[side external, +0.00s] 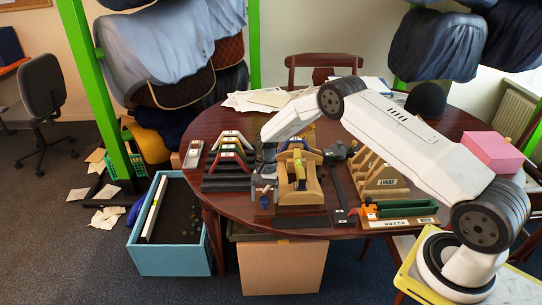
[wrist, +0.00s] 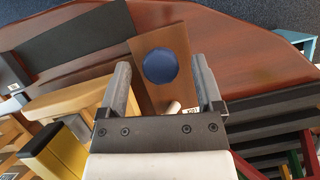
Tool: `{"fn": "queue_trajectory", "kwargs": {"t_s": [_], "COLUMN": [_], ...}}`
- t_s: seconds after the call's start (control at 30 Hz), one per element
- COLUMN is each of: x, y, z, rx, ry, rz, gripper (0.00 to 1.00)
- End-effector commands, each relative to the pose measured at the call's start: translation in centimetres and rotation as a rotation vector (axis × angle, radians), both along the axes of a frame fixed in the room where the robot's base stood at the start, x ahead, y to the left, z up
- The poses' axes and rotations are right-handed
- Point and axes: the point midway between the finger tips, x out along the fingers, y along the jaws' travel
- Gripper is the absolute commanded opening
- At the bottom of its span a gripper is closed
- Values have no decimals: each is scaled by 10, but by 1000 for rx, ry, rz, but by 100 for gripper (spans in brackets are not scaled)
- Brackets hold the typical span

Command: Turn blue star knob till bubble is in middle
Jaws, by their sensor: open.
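The blue knob (wrist: 160,66) shows as a round blue disc on a brown wooden plate (wrist: 146,98) in the wrist view; its star points cannot be made out. My gripper (wrist: 161,68) is open, its two grey fingers to either side of the knob in the picture, with nothing between them. In the side view, my gripper (side external: 263,186) hangs at the table's front edge, just above the small blue knob (side external: 264,203). The wooden stand (side external: 300,195) is right beside it, with a yellow-green piece (side external: 298,164) on top. I cannot make out a bubble.
Dark-stepped racks (side external: 228,165) stand to the left on the round table (side external: 195,128). A slotted wooden rack (side external: 378,178) and a green-and-orange tray (side external: 400,208) are to the right. A light-blue bin (side external: 172,260) stands on the floor at the left.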

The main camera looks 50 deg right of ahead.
Motion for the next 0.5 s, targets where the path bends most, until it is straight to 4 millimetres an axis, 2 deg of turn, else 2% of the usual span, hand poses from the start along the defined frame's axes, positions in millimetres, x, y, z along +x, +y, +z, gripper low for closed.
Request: {"fn": "queue_trajectory", "kwargs": {"t_s": [0.33, 0.37, 0.5], "x": [-1, -1, -1], "y": [2, 2, 2], "z": [-4, -4, -4], "rx": [1, 1, 1], "ry": [1, 1, 1], "rz": [0, 0, 0], "gripper": [84, 78, 33]}}
